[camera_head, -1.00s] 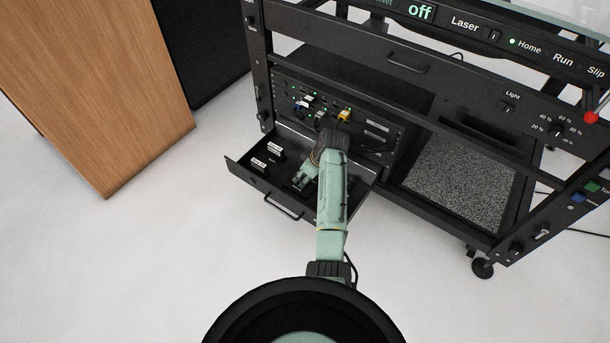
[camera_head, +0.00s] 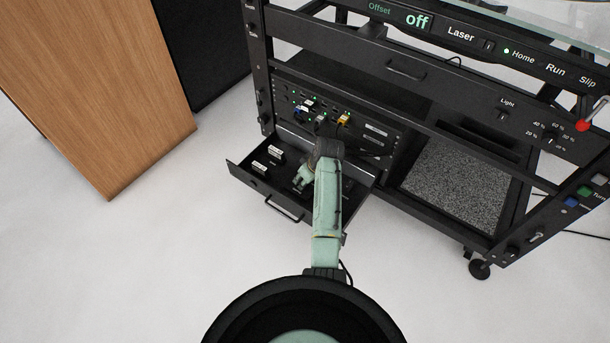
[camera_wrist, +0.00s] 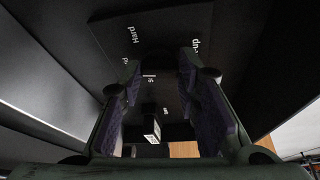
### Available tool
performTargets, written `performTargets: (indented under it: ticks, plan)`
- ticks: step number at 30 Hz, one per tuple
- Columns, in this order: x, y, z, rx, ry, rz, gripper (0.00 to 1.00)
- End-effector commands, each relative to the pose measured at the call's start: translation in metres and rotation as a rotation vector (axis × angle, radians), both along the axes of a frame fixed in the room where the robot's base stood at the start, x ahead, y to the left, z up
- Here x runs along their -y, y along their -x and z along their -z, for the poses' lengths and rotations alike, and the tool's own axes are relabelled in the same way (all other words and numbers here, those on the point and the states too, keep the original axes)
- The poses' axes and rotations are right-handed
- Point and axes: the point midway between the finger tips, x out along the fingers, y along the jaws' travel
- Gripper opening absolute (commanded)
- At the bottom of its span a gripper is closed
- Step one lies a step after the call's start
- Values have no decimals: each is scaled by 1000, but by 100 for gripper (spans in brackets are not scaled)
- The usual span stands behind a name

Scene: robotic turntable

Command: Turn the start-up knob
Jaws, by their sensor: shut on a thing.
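My gripper (camera_head: 302,182) reaches down into the open black drawer (camera_head: 243,177) low in the rack. In the wrist view, the two fingers of my gripper (camera_wrist: 160,66) stand on either side of a dark knob (camera_wrist: 160,58) and are shut on it. The knob is hard to make out against the black drawer panel, and its pointer direction cannot be read. White lettering around it includes "Hard" and a word ending in "up". In the head view the knob is hidden by my wrist and gripper.
White-labelled modules (camera_head: 260,167) sit at the drawer's left. Behind the drawer is a panel of plugs and cables (camera_head: 320,118). The drawer handle (camera_head: 284,208) sticks out in front. A wooden cabinet (camera_head: 120,90) stands at left. The floor in front is clear.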

Motion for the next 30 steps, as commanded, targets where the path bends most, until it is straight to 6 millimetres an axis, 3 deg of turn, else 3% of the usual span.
performTargets:
  ticks: [18,30]
  plan:
    - [-6,3,-3,-1,1,562,2]
    - [-6,2,-1,1,1,811,2]
